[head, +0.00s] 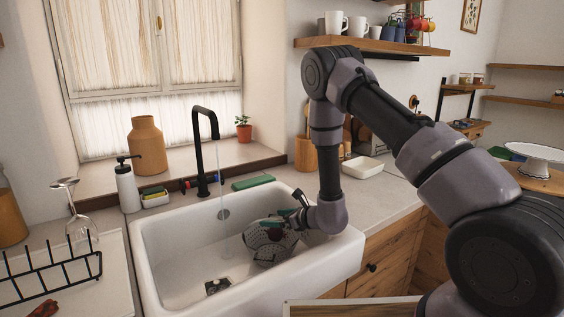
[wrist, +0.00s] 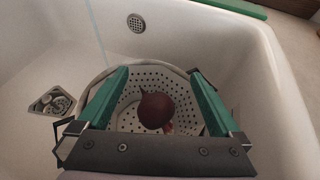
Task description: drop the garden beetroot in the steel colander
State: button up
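The steel colander (wrist: 185,82) is a perforated metal bowl inside the white sink; in the head view the colander (head: 254,238) is partly hidden behind my gripper. The dark red garden beetroot (wrist: 155,108) shows between my fingers in the wrist view, against the colander's perforated inside, with a gap on both sides. It appears to lie in the bowl; its exact height is hard to tell. My gripper (wrist: 157,74) is open, its green fingers wide apart and pointing down over the colander. In the head view my gripper (head: 287,222) is low in the sink's right part.
The white sink (head: 160,262) has walls around the colander, and water runs from the black faucet (head: 202,150). A dish rack (head: 50,290) and an upturned glass (head: 75,215) stand at the left. The sink's left part is free.

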jog(key=v, duration=1.1)
jog(key=s+a+r+n+g+y, duration=0.1)
jog(key=s+r+n+g, duration=0.4)
jog(key=r, duration=0.8)
jog(key=s+a+r+n+g+y, duration=0.1)
jog(key=s+r+n+g+y, duration=0.15)
jog(key=s+r+n, duration=0.7)
jog(key=s+d+r+n+t+h, duration=0.3)
jog(key=d+r+h, duration=0.3)
jog(key=d, duration=0.4)
jog(key=s+d+r+n+t+h, duration=0.3)
jog(key=d+r+h, duration=0.3)
jog(key=d+r, duration=0.3)
jog(key=shift+d+r+n, duration=0.15)
jog(key=shift+d+n, duration=0.4)
jog(key=shift+d, duration=0.5)
jog(key=shift+c, duration=0.3)
